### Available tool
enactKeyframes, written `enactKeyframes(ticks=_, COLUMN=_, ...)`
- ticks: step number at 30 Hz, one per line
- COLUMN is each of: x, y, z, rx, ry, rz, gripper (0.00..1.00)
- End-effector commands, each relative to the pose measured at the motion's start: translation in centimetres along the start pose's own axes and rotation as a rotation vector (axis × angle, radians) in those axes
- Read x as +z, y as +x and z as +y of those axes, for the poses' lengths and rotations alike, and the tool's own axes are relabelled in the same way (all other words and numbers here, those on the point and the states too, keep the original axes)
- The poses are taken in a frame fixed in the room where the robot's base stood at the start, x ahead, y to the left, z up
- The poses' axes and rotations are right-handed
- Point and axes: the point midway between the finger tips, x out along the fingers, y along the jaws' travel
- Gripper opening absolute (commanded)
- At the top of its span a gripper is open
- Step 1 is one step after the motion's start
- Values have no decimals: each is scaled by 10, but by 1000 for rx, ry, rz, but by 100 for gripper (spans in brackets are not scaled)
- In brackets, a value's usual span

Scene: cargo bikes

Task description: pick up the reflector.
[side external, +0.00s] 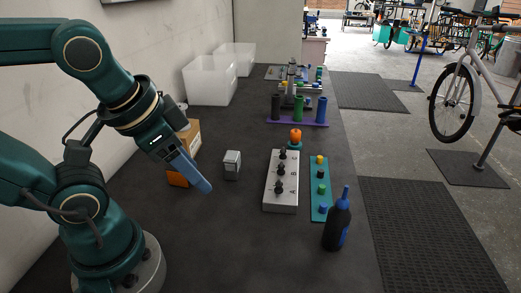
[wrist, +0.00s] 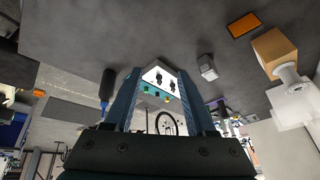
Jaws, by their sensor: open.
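The reflector (side external: 177,179) appears to be the flat orange rectangle on the dark table, in front of a cardboard box. In the side view it lies left of my gripper's fingertips (side external: 204,187), partly hidden by my wrist and fingers. In the wrist view the reflector (wrist: 244,24) lies at the upper right, well outside the space between my fingers. My gripper (wrist: 159,72) is open and empty in the wrist view, its two blue fingers apart. It points down and to the right in the side view, apart from the reflector.
The cardboard box (side external: 192,137) stands close behind the reflector. A small grey box (side external: 232,165) stands right of my fingers. A white panel with black knobs (side external: 281,181), a teal strip (side external: 319,190) and a dark bottle (side external: 337,222) are farther right. The front table is clear.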

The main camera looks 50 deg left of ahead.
Motion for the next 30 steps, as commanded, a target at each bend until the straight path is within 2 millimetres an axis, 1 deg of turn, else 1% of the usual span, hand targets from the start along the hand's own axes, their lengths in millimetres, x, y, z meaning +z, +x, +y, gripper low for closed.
enactKeyframes(ticks=1, x=-1, y=1, z=-8, rx=-31, ry=38, rz=-43, gripper=56)
enactKeyframes(ticks=8, x=-3, y=10, z=-46, rx=-167, ry=216, rz=-289, gripper=56)
enactKeyframes(ticks=12, x=-7, y=20, z=-71, rx=-244, ry=325, rz=-460, gripper=56)
enactKeyframes(ticks=17, x=-12, y=35, z=-95, rx=-320, ry=442, rz=-652, gripper=56)
enactKeyframes(ticks=24, x=-18, y=67, z=-123, rx=-412, ry=609, rz=-922, gripper=56)
enactKeyframes(ticks=30, x=-13, y=101, z=-136, rx=-458, ry=736, rz=-1115, gripper=56)
